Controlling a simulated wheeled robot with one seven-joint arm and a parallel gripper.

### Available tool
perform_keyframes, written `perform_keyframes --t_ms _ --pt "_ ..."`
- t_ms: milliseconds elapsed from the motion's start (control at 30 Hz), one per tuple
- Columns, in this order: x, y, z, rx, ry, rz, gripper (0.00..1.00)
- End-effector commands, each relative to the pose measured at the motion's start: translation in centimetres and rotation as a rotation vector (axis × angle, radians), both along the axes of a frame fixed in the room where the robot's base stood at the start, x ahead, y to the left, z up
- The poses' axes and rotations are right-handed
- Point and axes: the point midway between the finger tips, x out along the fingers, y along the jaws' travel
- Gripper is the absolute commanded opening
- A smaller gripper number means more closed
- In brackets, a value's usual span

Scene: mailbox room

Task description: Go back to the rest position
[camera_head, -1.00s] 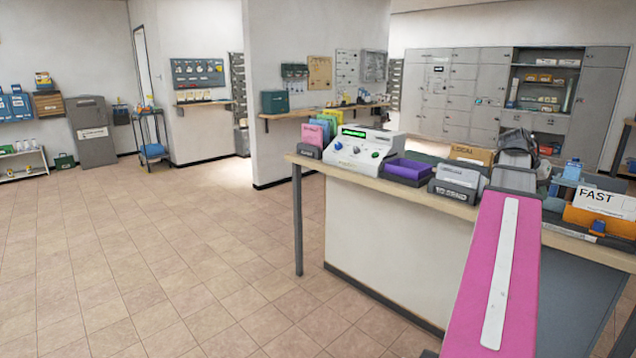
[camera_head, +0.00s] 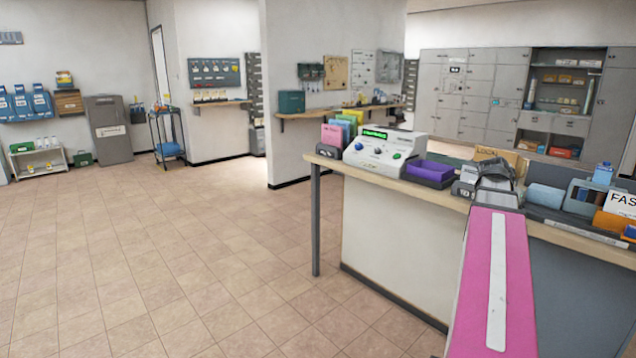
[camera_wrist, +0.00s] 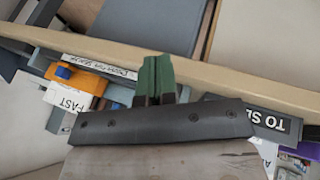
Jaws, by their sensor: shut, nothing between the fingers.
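My pink arm link reaches over the counter (camera_head: 400,195) from the bottom right of the head view. At its far end is a dark grey wrist part, and the fingers cannot be made out there. In the wrist view my gripper (camera_wrist: 153,80) shows as two green fingers pressed together, with nothing between them. It is beside the counter edge (camera_wrist: 260,92), which crosses the picture behind it.
On the counter are a white machine with a green display (camera_head: 388,150), a purple tray (camera_head: 431,172), a grey holder (camera_head: 467,180) and an orange FAST holder (camera_head: 612,222). Grey lockers (camera_head: 465,95) stand behind. The tiled floor (camera_head: 150,250) at left is clear.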

Motion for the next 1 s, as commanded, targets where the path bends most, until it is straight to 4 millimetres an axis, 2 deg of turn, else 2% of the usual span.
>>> perform_keyframes --t_ms 200,467,667,800,900,1000 --pt "2.8 7.9 -7.5 0.098 0.031 0.165 0.00" --pt "4.1 18.3 -16.2 0.225 0.070 0.361 0.00" --pt "3.2 26.3 -22.3 0.321 0.104 0.496 0.00" --pt "1.7 31.7 -26.2 0.386 0.130 0.584 0.00" --pt "0.4 35.1 -28.6 0.430 0.148 0.637 0.00" --pt "-0.8 37.7 -30.4 0.463 0.163 0.679 0.00"
